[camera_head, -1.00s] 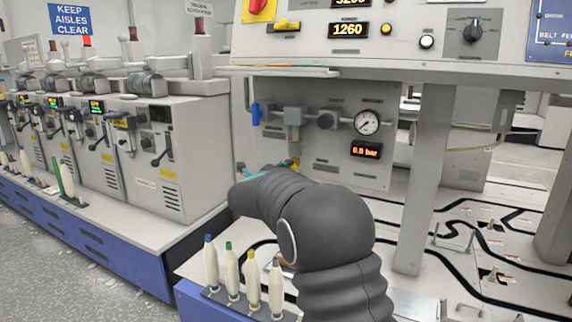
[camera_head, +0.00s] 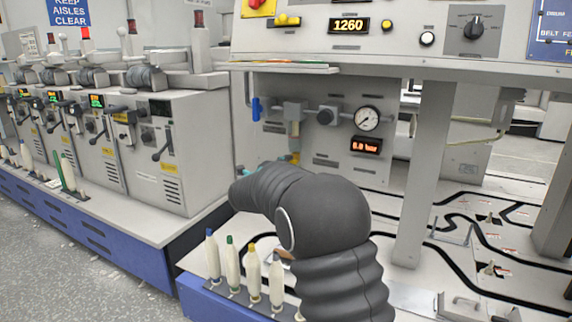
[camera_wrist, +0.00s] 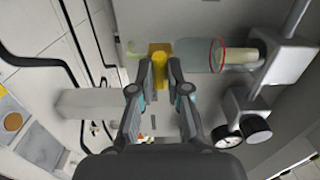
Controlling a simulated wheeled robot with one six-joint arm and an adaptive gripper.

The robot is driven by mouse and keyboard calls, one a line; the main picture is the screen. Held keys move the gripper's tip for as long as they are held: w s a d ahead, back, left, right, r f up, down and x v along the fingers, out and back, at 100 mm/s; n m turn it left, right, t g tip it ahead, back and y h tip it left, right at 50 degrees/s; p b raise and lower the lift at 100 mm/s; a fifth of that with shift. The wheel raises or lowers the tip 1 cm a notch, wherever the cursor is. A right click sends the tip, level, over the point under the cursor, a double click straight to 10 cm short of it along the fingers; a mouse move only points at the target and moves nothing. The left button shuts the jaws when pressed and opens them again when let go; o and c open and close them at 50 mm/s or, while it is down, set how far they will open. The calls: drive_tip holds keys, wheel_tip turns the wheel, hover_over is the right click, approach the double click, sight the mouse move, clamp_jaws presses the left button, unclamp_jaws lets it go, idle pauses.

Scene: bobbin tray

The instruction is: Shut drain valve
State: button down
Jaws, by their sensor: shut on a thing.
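The drain valve is a yellow knob (camera_wrist: 159,72) below a clear filter bowl (camera_wrist: 205,55) on the grey panel. In the head view its yellow part (camera_head: 295,158) shows just above my arm. My gripper (camera_wrist: 158,78) has its two fingers on either side of the yellow knob and is shut on it. In the head view my gripper is mostly hidden behind my arm; only teal bits show. The pressure gauge (camera_head: 367,118) stands to the right, and the red display (camera_head: 366,145) under it appears to read 0.0 bar.
A blue lever (camera_head: 256,109) is on the pipe left of the filter. A shelf (camera_head: 310,67) overhangs the panel. Several bobbins (camera_head: 232,262) stand at the front, left of my arm. A grey post (camera_head: 425,180) rises on the right.

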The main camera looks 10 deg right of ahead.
drive_tip(key=c, duration=1.1)
unclamp_jaws()
drive_tip(key=shift+c, duration=0.2)
drive_tip(key=v, duration=1.2)
